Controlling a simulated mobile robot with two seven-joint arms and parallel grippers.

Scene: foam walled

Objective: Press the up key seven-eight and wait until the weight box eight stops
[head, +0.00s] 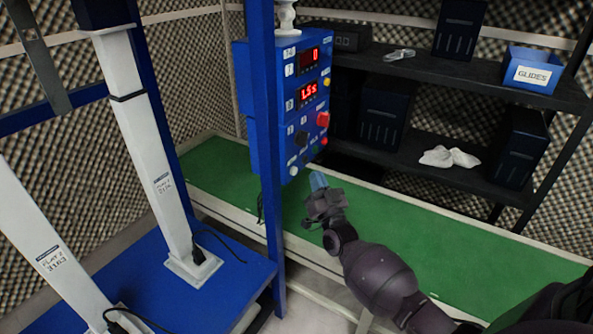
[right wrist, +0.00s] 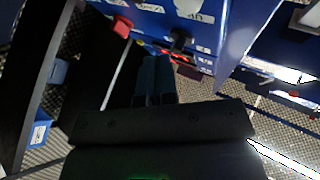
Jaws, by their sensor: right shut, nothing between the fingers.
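I cannot identify weight box eight. My left gripper is out of view.
A dark shelf rack (head: 470,75) at right holds black boxes, a blue GLIDES bin (head: 530,75) and a white cloth (head: 448,157). White columns (head: 150,160) stand on a blue base (head: 215,265) at left.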

